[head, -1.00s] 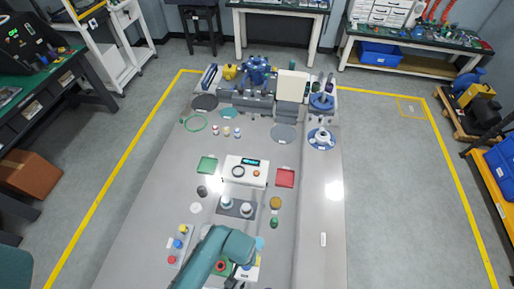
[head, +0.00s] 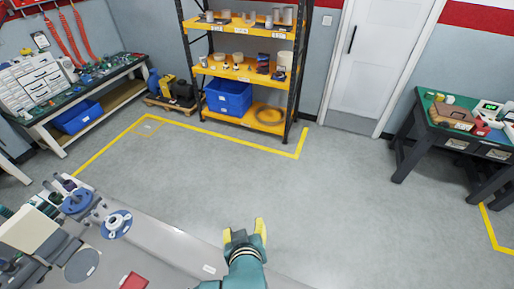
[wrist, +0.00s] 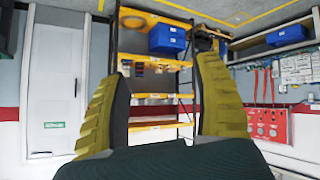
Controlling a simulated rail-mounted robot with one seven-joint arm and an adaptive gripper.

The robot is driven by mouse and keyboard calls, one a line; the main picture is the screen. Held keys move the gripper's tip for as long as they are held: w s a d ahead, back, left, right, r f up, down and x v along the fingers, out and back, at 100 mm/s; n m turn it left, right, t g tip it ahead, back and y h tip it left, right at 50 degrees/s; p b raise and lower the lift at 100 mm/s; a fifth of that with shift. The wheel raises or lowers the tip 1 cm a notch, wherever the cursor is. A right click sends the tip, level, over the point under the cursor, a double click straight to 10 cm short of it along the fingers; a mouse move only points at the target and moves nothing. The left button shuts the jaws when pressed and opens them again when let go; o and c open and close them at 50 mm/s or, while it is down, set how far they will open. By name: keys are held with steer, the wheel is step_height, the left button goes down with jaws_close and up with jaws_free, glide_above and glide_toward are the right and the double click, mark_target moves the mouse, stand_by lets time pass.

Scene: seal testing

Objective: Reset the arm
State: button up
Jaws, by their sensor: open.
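My gripper (head: 245,232) shows at the bottom middle of the head view, raised over the right edge of the grey worktable (head: 165,238). Its two yellow fingers are spread apart with nothing between them. In the wrist view my gripper (wrist: 155,110) is also open and empty. The wrist view looks across the room and appears upside down, with the shelf and door ahead. No table object is near the fingers.
A yellow shelf rack (head: 245,75) with a blue bin (head: 228,97) stands at the far wall. A white door (head: 375,60) is right of it. A dark workbench (head: 460,130) stands at the right. The floor between is clear. Blue flanged parts (head: 116,224) sit on the table's left part.

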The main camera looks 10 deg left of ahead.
steer(key=w+d+r+m+t+h+p, duration=0.15)
steer(key=d+r+t, duration=0.4)
steer(key=r, duration=0.75)
steer(key=d+r+m+t+h+p, duration=0.1)
steer(key=d+r+m+t, duration=0.15)
steer(key=d+r, duration=0.9)
steer(key=s+a+r+m+t+h, duration=0.1)
steer(key=s+r+t, duration=0.3)
steer(key=r, duration=1.1)
steer(key=s+m, duration=0.1)
steer(key=s, duration=0.2)
steer(key=shift+s+m+t, duration=0.25)
steer(key=shift+m+t, duration=0.05)
steer(key=shift+m, duration=0.1)
steer(key=shift+c, duration=0.2)
